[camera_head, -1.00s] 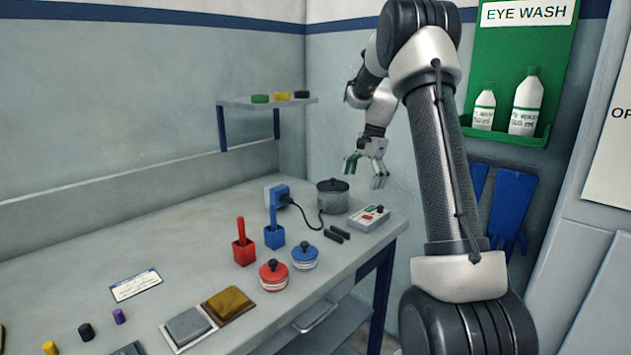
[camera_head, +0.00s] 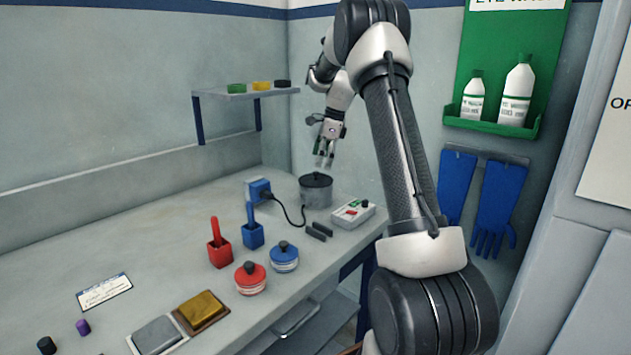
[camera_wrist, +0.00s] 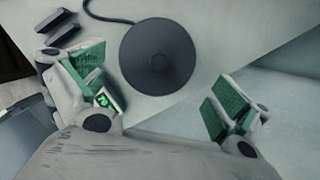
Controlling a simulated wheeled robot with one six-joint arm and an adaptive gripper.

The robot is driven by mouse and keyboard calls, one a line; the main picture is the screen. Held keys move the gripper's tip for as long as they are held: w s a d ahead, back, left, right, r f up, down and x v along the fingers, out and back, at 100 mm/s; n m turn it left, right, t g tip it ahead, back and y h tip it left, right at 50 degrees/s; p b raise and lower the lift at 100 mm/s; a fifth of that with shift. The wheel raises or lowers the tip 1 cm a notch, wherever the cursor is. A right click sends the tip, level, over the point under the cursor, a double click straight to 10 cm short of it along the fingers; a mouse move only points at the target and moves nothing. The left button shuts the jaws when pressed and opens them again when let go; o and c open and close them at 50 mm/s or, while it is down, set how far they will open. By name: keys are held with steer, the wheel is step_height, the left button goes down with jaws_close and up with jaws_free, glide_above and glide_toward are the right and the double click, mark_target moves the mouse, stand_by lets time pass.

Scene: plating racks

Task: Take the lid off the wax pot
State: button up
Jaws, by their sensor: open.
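The wax pot (camera_head: 316,194) is a grey metal pot at the far right end of the bench. Its dark round lid (camera_head: 316,180) is on it. My gripper (camera_head: 324,160) is open and empty above the pot, fingers pointing down, apart from the lid. In the wrist view its green-padded fingers (camera_wrist: 155,97) are spread wide, with the lid beyond and between them.
A cord runs from the pot to a blue unit (camera_head: 259,191). Red (camera_head: 220,252) and blue (camera_head: 253,236) holders and lidded jars (camera_head: 251,279) stand nearer. A shelf (camera_head: 240,94) is on the wall.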

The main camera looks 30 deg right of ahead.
mark_target(318, 173)
steer(key=x, duration=0.4)
steer(key=shift+f, duration=0.25)
steer(key=shift+s+a, duration=0.1)
steer(key=c, duration=1.5)
steer(key=shift+c, duration=0.9)
steer(key=shift+f, duration=0.1)
